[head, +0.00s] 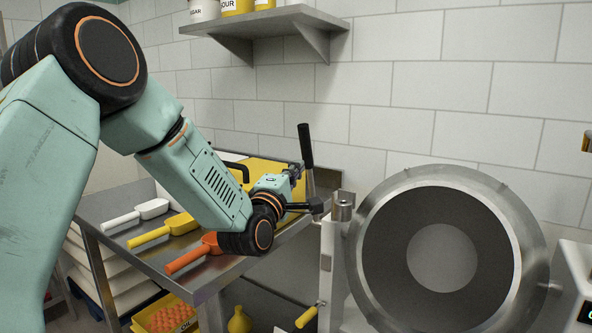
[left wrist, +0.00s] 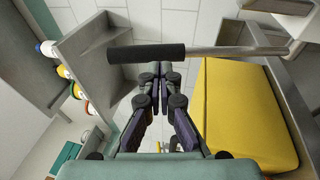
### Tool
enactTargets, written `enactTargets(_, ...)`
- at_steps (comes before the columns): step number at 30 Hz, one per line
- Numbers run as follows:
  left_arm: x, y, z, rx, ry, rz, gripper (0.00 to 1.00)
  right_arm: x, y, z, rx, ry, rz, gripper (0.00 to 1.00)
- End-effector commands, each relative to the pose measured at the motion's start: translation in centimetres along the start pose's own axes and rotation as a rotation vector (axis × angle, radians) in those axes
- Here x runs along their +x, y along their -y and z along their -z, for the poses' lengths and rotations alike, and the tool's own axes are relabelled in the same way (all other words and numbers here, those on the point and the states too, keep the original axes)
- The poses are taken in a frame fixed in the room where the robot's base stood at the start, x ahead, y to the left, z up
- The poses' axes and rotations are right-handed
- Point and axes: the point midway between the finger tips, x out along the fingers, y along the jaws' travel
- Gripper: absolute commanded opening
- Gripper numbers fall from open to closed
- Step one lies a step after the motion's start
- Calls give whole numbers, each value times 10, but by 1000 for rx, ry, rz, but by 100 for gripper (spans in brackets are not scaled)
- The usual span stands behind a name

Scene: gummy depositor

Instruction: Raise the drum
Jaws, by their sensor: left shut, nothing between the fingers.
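The steel drum (head: 440,250) fills the right of the head view, its round mouth facing me with a dark interior and a grey disc in the middle. Left of it stands a lever, a steel rod with a black grip (head: 305,145) pointing up. In the left wrist view the black grip (left wrist: 146,53) lies across the picture, just ahead of my fingertips. My left gripper (head: 297,171) is shut and empty, close to the lever; its fingertips also show in the left wrist view (left wrist: 161,72). I cannot tell whether they touch the grip. My right gripper is not in view.
A steel table (head: 118,246) holds a white scoop (head: 150,210), a yellow scoop (head: 178,224), an orange scoop (head: 192,256) and a yellow block (left wrist: 240,115). A wall shelf (head: 262,22) with containers is above. Open space lies above the drum.

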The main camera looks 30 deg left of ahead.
Motion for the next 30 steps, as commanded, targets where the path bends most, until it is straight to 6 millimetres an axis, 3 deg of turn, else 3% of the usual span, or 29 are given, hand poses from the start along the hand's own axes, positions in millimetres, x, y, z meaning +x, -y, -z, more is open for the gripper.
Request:
enactTargets(9,-57,3,1,-5,-3,3,0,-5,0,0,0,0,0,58)
enactTargets(15,-85,3,1,-3,-1,1,0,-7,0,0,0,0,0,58)
enactTargets(26,-98,3,0,2,0,-1,0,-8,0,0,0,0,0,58)
enactTargets(30,-99,8,-2,87,9,26,0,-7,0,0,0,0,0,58)
